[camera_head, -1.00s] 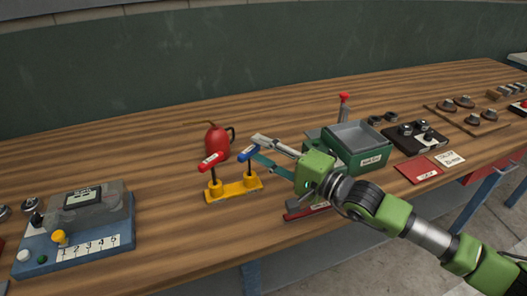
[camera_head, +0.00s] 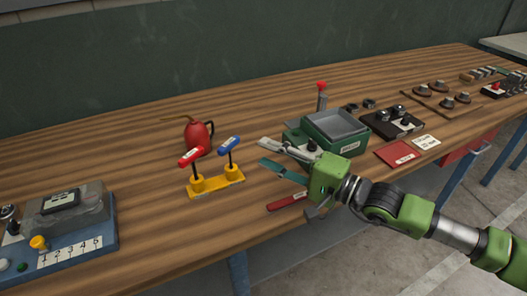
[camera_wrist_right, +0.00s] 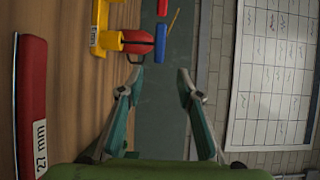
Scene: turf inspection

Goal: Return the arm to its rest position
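My right arm comes in from the lower right in the head view. Its gripper (camera_head: 264,154) is open and empty above the bench, to the right of the yellow two-lever stand. In the right wrist view the fingers of the right gripper (camera_wrist_right: 160,82) are well apart with nothing between them. The yellow stand (camera_head: 217,184) carries a red-handled lever (camera_head: 191,156) and a blue-handled lever (camera_head: 229,145). The fingertips are apart from the blue handle. My left gripper is not in view.
A green box (camera_head: 348,147) stands just beyond the gripper. A red oil can (camera_head: 197,135) is behind the levers. The bench front is left of the arm.

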